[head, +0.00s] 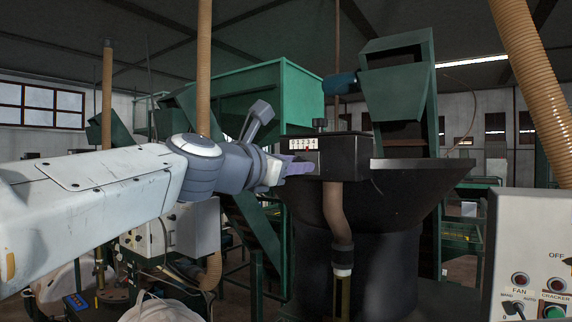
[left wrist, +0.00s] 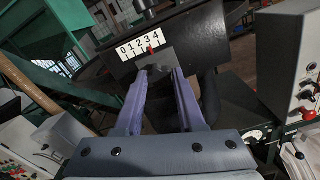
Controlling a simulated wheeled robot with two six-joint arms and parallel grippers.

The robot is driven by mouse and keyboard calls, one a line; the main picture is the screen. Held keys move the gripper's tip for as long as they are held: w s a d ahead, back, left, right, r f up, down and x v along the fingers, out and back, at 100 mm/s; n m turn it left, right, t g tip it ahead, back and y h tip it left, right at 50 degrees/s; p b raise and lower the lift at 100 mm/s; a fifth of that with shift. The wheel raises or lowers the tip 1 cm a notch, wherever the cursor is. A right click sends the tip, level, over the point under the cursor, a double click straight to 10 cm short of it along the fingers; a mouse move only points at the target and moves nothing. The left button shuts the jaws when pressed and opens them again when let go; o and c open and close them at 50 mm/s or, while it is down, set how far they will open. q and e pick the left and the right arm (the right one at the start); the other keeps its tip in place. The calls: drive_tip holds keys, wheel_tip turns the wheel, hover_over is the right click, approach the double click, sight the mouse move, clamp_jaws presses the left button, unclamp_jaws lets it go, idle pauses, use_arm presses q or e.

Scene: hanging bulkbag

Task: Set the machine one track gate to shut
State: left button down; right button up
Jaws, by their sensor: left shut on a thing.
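The track gate is a black box (head: 345,155) on the rim of a dark round hopper, with a white scale (head: 303,143) marked 0 to 4. In the left wrist view the scale (left wrist: 139,46) has a red pointer (left wrist: 151,49) at about 3. My left gripper (head: 302,168) reaches in from the left to the box front, just below the scale. Its purple fingers (left wrist: 158,76) are shut on a small dark gate handle (left wrist: 157,71), mostly hidden between the fingertips. My right gripper is in neither view.
A brown hose (head: 338,215) hangs below the box. A control panel (head: 530,260) with FAN and CRACKER switches stands at the right front. Green machinery (head: 275,90) stands behind, and a tan pipe (head: 204,70) rises behind my left arm.

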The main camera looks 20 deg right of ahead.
use_arm(q)
drive_tip(key=w+a, duration=0.2)
drive_tip(key=w, duration=0.1)
drive_tip(key=shift+a, duration=0.2)
drive_tip(key=c, duration=0.5)
unclamp_jaws()
drive_tip(key=shift+w+a, duration=0.1)
drive_tip(key=b+v, duration=0.4)
drive_tip(key=v, duration=0.6)
drive_tip(key=shift+s+a, duration=0.1)
drive_tip(key=shift+s, duration=0.2)
